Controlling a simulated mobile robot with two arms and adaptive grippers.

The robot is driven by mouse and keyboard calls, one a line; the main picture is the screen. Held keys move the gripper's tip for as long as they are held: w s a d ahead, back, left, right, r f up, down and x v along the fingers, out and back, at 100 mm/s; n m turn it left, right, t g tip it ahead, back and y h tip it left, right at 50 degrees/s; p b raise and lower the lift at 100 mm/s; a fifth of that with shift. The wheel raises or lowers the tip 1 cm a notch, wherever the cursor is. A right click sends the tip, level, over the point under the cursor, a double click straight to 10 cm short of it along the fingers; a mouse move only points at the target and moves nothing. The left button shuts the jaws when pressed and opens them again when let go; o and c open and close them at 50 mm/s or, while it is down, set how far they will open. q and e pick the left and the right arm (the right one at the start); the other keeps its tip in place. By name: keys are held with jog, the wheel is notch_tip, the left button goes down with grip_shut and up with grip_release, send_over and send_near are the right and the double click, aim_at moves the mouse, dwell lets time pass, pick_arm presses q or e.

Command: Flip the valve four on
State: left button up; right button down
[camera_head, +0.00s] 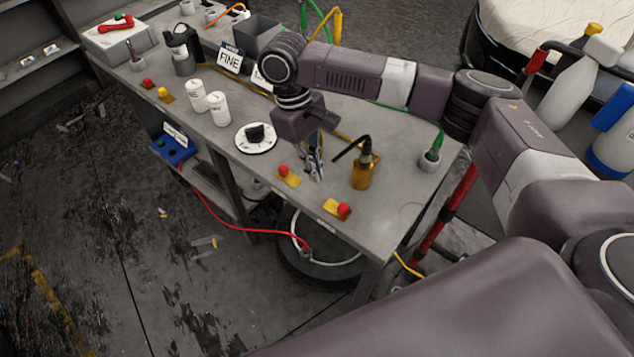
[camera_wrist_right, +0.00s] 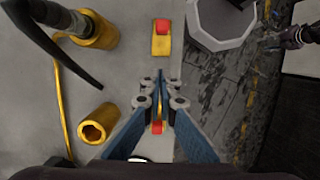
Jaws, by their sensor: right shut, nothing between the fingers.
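Several small valves with red knobs on yellow bases stand along the table's front edge. One red-knobbed valve (camera_head: 343,209) is near the right front corner; another (camera_head: 287,175) is left of my right gripper. I cannot read which is number four. My right gripper (camera_head: 317,174) is shut and empty, pointing down over the table between these two. In the wrist view its fingertips (camera_wrist_right: 160,88) meet in the middle.
A brass bottle (camera_head: 363,172) with a dark bent lever stands right of my right gripper. A white dial (camera_head: 256,138) with a black knob and two white cups (camera_head: 218,108) lie to the left. A red hose (camera_head: 240,227) hangs below the table edge.

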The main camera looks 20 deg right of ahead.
pick_arm(q)
jog(key=shift+s+d+f+b, duration=0.35)
jog(key=shift+d+f, duration=0.05)
jog(key=shift+f, duration=0.15)
pick_arm(e)
jog(key=v, duration=0.4)
jog(key=shift+w+r, duration=0.1)
jog(key=shift+r, duration=0.25)
